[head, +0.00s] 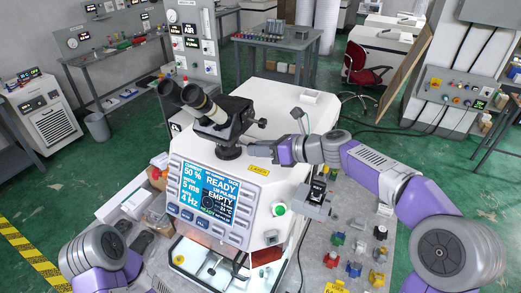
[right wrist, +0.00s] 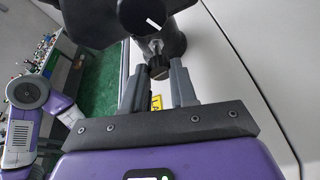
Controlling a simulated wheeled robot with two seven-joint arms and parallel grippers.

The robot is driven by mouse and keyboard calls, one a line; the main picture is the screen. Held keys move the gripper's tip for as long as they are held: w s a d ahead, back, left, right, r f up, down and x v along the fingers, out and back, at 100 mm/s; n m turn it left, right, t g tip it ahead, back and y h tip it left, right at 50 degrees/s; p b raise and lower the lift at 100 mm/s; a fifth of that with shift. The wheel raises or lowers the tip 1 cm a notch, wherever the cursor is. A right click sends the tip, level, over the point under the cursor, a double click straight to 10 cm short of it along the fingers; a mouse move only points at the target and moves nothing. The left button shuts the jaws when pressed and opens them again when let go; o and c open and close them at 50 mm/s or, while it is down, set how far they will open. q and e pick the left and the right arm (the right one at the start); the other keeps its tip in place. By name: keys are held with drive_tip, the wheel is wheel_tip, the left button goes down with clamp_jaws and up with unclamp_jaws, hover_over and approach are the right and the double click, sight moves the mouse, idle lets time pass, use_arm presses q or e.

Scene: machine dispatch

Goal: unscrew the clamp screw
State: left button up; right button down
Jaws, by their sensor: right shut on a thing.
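The clamp screw (right wrist: 158,68) is a small dark knob on the black mount under the microscope head (right wrist: 155,20). In the right wrist view my right gripper (right wrist: 160,75) has its fingers on either side of the screw, shut on it. In the head view my right gripper (head: 264,148) reaches in from the right to the foot of the microscope (head: 228,120) on top of the white machine (head: 280,110); the screw itself is too small to make out there. Of my left arm only links show at the lower left; its gripper is outside the view.
The machine's front carries a lit panel (head: 208,196) reading READY and EMPTY. A yellow laser label (head: 259,169) lies close below my right gripper. A grey bench with small coloured parts (head: 354,269) stands at the right. The machine top behind the arm is mostly free.

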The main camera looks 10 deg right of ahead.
idle(0.4)
drive_tip(key=c, duration=0.9)
unclamp_jaws()
drive_tip(key=shift+b+v, duration=0.45)
drive_tip(key=shift+v, duration=3.35)
drive_tip(key=shift+o, duration=0.2)
drive_tip(key=shift+s+a, duration=0.1)
